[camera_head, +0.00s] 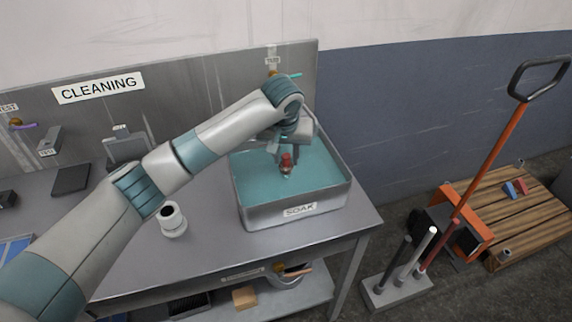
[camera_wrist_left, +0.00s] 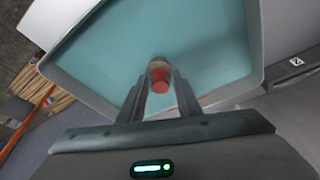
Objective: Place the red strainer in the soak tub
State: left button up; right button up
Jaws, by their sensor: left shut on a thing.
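The red strainer (camera_head: 287,161) is held in my left gripper (camera_head: 285,155), over the soak tub. It also shows in the left wrist view (camera_wrist_left: 159,76) between the two fingertips, a red part with a paler end. The soak tub (camera_head: 257,219) is a metal basin labelled SOAK with teal liquid, at the right end of the metal table. The tub also fills the upper part of the left wrist view (camera_wrist_left: 85,88). I cannot tell whether the strainer touches the liquid. My right gripper is not in view.
A white cylinder (camera_head: 172,219) with a dark opening stands on the table (camera_head: 205,255) left of the tub. A CLEANING backboard (camera_head: 190,95) rises behind. Right of the table are a tool stand (camera_head: 395,290), an orange-handled hand truck (camera_head: 490,150) and a wooden pallet (camera_head: 515,215).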

aim_at(286, 163)
pick_arm(q)
jog(key=shift+f+p, duration=0.7)
jog(key=shift+f, duration=1.15)
jog(key=shift+f, duration=0.1)
jog(key=o, duration=1.1)
